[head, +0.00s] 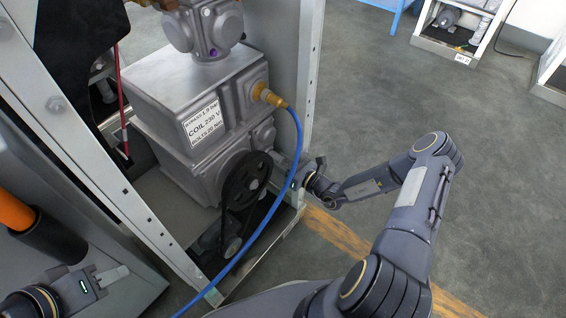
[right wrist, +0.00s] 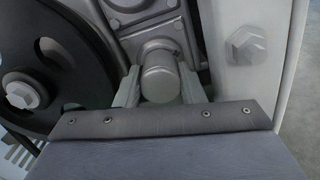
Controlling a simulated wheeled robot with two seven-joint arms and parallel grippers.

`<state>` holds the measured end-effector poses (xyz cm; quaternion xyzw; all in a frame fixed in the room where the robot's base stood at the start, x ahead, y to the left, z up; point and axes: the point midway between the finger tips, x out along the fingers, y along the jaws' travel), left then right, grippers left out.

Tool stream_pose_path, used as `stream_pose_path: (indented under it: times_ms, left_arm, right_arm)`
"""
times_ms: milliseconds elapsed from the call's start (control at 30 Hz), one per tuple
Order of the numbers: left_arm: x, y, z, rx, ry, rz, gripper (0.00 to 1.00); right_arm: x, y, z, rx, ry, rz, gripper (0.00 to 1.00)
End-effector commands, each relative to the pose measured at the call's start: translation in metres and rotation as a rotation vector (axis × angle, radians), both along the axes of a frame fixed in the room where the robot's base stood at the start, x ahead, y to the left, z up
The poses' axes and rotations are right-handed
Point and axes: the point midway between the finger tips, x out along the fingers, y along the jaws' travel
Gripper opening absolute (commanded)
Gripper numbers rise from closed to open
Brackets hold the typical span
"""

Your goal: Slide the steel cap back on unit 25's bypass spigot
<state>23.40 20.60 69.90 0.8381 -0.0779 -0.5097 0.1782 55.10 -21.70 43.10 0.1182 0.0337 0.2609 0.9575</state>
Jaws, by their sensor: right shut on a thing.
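The steel cap (right wrist: 158,82) is a short grey cylinder in the middle of the right wrist view. The fingers of my right gripper (right wrist: 160,92) are shut on it, one on each side. Behind it is a grey cast fitting (right wrist: 155,47) on the pump housing; the cap lines up with it, but I cannot tell how far it is on any spigot. In the head view my right gripper (head: 290,174) reaches in at the right side of the unit, its fingertips and the cap hard to make out. My left gripper (head: 112,276) is at lower left, away from the unit, its jaw opening unclear.
A black belt pulley (head: 246,180) stands close left of the cap. A blue hose (head: 298,135) loops down in front. The frame post (right wrist: 262,50) with a hex bolt is close on the right. Open floor (head: 370,85) lies to the right.

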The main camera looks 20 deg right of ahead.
Motion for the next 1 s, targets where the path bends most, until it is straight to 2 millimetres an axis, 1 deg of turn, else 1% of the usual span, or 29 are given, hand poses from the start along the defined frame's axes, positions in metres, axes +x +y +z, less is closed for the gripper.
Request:
stream_pose_path:
  times_ms: [33,67,233,467,567,667,900,1000]
  left_arm:
    - [0.0,0.0,0.0,0.0,0.0,0.0,0.36]
    - [0.0,0.0,0.0,0.0,0.0,0.0,0.36]
    - [0.0,0.0,0.0,0.0,0.0,0.0,0.36]
    - [0.0,0.0,0.0,0.0,0.0,0.0,0.36]
    - [0.0,0.0,0.002,0.0,0.0,0.0,0.36]
    - [0.0,0.0,0.007,0.0,0.0,0.0,0.36]
    - [0.0,0.0,0.016,0.0,0.0,0.0,0.36]
    - [0.0,0.0,0.018,0.0,0.0,0.0,0.36]
  right_arm:
    - [0.001,0.001,0.0,0.0,0.0,0.001,0.13]
    - [0.001,0.001,0.0,0.0,0.0,0.001,0.38]
    - [0.001,0.0,0.0,0.0,0.0,0.0,0.6]
    - [0.001,-0.001,0.0,-0.001,0.0,-0.003,0.61]
    - [-0.003,-0.005,0.001,-0.002,0.0,-0.005,0.61]
    - [-0.014,-0.012,0.002,-0.002,0.002,-0.007,0.61]
    - [-0.05,-0.033,0.002,-0.002,0.002,-0.007,0.61]
    - [-0.06,-0.037,0.001,-0.002,0.001,-0.005,0.61]
